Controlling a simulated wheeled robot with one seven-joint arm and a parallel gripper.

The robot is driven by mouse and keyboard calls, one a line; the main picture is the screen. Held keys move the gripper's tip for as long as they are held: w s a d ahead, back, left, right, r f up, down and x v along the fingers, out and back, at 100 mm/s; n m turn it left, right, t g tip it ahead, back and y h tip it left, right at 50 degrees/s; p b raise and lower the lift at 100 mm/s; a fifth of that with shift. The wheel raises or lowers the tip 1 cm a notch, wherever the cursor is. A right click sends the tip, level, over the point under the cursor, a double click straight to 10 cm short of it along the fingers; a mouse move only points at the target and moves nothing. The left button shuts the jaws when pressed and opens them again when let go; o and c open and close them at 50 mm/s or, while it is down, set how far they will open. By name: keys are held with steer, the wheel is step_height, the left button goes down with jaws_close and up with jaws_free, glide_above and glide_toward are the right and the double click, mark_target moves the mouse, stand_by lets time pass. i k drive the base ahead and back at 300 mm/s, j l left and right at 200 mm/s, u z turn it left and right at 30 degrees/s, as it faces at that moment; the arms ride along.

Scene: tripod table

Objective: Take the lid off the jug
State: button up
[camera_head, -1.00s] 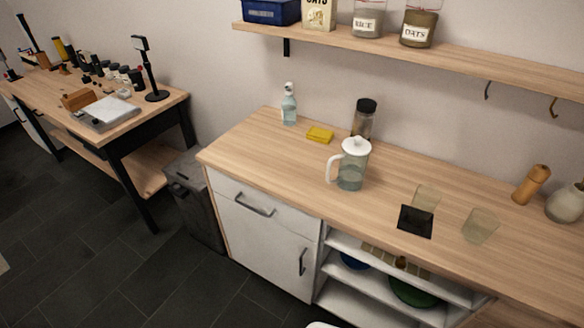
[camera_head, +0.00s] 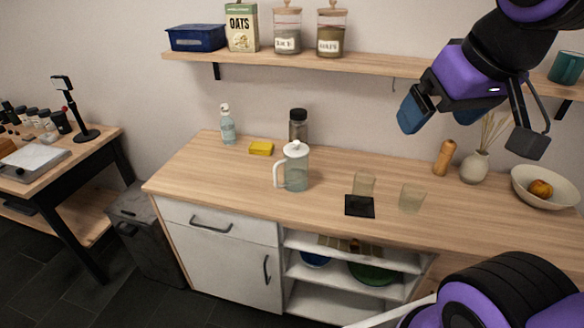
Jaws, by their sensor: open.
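The jug (camera_head: 297,177) is clear with a white handle on its left side, and stands upright on the wooden counter. Its white lid (camera_head: 296,148) sits on top of it. My gripper (camera_head: 470,128) is at the upper right, in front of the wall and shelf, its two dark fingers spread wide with nothing between them. It is well to the right of the jug and apart from it.
Behind the jug are a dark-capped jar (camera_head: 298,127), a yellow sponge (camera_head: 261,148) and a spray bottle (camera_head: 227,126). To its right are a black coaster (camera_head: 359,206) and two glasses (camera_head: 411,198). A wall shelf (camera_head: 350,63) runs above the counter.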

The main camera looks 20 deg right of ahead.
mark_target(297, 150)
steer(key=i+j+z, duration=0.5)
steer(key=z, duration=0.15)
steer(key=i+j+z, duration=0.15)
steer(key=j+z, duration=0.2)
steer(key=j, duration=0.15)
